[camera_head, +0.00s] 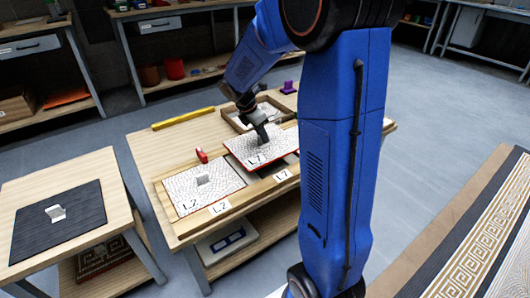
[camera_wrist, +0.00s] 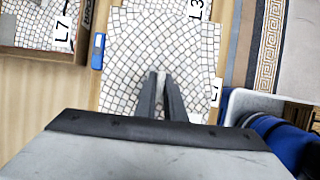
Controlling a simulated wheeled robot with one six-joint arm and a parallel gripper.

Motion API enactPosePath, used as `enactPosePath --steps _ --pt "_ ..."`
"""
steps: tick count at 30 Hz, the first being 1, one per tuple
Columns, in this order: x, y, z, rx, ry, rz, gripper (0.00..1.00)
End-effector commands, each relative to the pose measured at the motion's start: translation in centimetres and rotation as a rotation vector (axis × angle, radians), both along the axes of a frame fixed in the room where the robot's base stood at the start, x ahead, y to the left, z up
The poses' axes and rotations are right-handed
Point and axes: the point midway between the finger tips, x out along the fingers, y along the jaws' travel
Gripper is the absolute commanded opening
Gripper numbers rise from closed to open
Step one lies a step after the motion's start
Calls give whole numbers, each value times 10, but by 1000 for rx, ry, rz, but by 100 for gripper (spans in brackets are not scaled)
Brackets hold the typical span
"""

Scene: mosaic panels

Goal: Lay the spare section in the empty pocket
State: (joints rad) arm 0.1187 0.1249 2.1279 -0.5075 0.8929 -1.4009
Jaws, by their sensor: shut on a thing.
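My gripper (camera_head: 264,145) is shut on the spare section (camera_head: 241,151), a pale cobble-patterned panel with a red edge, marked L7 in the head view. The section hangs above the tray on the table, with a dark gap under its near edge. The wrist view shows my fingers (camera_wrist: 160,82) over the pale cobbles; the gripped part is mostly hidden. The empty pocket (camera_head: 271,168) shows only as a dark strip beneath the section, by an L7 label (camera_head: 282,176). The neighbouring L2 panel (camera_head: 215,188) lies to the left, with a pale knob. My arm hides the right side.
A wooden crate (camera_head: 230,122) stands at the table's back; the wrist view shows a mosaic piece marked L7 (camera_wrist: 62,33) in a crate. A red item (camera_head: 201,156) sits behind the L2 panel. A yellow bar (camera_head: 183,118) and purple item (camera_head: 288,87) lie at the back.

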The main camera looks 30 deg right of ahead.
Motion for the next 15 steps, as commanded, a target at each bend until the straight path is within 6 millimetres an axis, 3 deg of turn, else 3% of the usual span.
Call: enactPosePath --steps 3,15 --pt "0 0 -16 1 0 0 0" --pt "0 0 -46 1 0 0 0"
